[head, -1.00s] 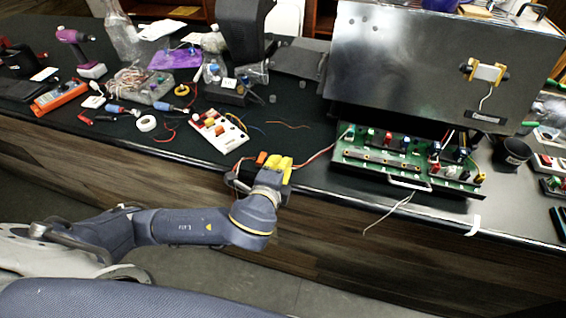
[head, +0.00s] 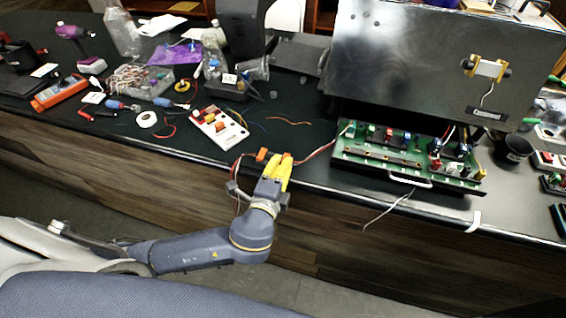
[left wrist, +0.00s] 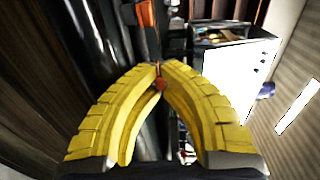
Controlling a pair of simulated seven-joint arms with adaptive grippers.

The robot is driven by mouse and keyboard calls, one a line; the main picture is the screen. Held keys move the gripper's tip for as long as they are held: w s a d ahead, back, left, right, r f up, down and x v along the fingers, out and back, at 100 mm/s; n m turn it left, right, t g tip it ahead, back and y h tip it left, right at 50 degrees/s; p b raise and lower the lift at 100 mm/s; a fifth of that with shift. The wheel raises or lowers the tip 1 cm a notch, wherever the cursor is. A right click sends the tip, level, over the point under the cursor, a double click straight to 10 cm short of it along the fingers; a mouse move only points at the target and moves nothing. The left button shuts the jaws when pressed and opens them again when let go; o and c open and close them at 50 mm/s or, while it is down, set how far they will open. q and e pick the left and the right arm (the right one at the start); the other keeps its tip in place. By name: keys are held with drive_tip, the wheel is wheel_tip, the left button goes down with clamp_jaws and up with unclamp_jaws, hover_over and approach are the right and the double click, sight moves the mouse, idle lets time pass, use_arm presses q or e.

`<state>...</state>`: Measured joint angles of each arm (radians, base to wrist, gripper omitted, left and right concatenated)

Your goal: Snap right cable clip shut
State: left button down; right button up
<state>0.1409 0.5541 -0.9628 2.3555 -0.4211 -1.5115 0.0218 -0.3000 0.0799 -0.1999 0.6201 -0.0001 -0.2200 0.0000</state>
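An orange cable clip (head: 262,155) sits at the bench's front edge, with a red and white cable (head: 318,152) running right from the clip area. A second, darker red-orange piece, seemingly the right cable clip (head: 286,156), is at my fingertips. My left gripper (head: 281,163) has its yellow fingers at the bench edge. In the left wrist view its fingertips (left wrist: 158,68) come together around the small red-orange clip part (left wrist: 160,85). The other orange clip (left wrist: 146,15) lies beyond them. Whether the right clip's latch is closed is hidden. My right gripper is not in view.
A green circuit board (head: 375,157) lies before a large metal panel (head: 425,65) on the right. A white switch block (head: 217,127) stands behind the clips. Tools crowd the left of the bench (head: 180,150). A thin loose wire (head: 385,212) hangs over the front edge.

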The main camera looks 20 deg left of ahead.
use_arm(q)
drive_tip(key=shift+a, duration=0.1)
drive_tip(key=c, duration=1.6)
unclamp_jaws()
drive_tip(key=shift+o, duration=0.5)
drive_tip(key=shift+f, duration=0.1)
drive_tip(key=shift+f, duration=0.15)
drive_tip(key=shift+w+r+g, duration=0.15)
drive_tip(key=shift+r+g, duration=0.25)
drive_tip(key=shift+g, duration=0.35)
drive_tip(key=shift+w+r+g, duration=0.1)
drive_tip(key=shift+r+g, duration=0.3)
drive_tip(key=shift+g, duration=0.35)
drive_tip(key=shift+w+r+g, duration=0.1)
drive_tip(key=shift+r+g, duration=0.05)
drive_tip(key=shift+g, duration=0.15)
